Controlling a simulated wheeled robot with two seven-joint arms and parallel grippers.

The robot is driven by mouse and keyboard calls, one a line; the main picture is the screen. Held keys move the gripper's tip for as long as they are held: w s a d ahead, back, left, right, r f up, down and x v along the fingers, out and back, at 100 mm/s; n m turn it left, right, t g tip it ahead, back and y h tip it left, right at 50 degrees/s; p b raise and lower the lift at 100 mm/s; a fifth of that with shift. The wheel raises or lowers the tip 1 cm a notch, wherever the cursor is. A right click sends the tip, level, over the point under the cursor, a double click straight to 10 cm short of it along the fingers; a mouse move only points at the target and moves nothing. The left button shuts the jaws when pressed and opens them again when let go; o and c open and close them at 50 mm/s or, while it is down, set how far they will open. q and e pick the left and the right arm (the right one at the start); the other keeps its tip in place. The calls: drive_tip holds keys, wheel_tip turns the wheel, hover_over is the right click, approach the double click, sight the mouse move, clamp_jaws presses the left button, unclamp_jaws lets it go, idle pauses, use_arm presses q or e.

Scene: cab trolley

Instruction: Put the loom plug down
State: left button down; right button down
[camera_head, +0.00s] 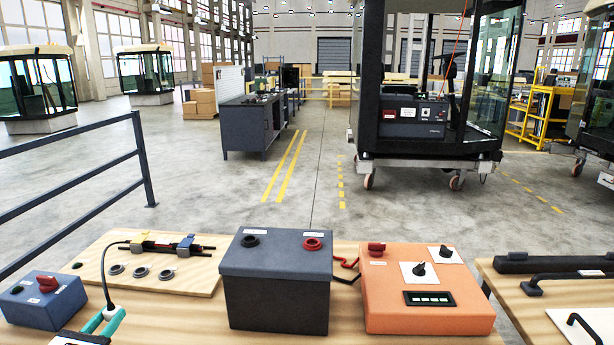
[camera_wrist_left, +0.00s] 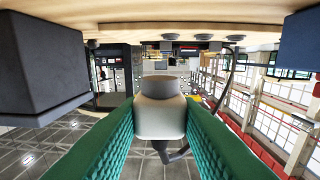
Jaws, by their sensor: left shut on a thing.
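My left gripper (camera_head: 106,322) is low at the left of the head view, over the front part of the bench between the small blue box and the dark battery box. Its green pads are shut on the loom plug (camera_wrist_left: 160,115), a pale grey block with a darker round end. A black cable runs from the plug up to the wooden board (camera_head: 188,282), where a loom with yellow and red wires (camera_head: 165,245) is clipped. In the head view the plug is mostly hidden by the fingers. I cannot tell whether it touches the bench. My right gripper is not in view.
The dark battery box (camera_head: 277,295) stands right of the gripper, the small blue box (camera_head: 42,302) with a red knob to its left. Three round sockets (camera_head: 141,272) sit on the board. An orange box (camera_head: 425,300) is further right. Bench top shows bare in front of the board.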

use_arm(q)
drive_tip(key=s+d+f+n+y, duration=0.1)
drive_tip(key=s+d+y, duration=0.1)
drive_tip(key=s+d, duration=1.8)
drive_tip(key=d, duration=0.2)
drive_tip(key=shift+s+d+f, duration=0.15)
drive_tip(key=shift+s+d, duration=0.05)
drive_tip(key=shift+d, duration=0.2)
drive_tip(key=shift+a, duration=0.1)
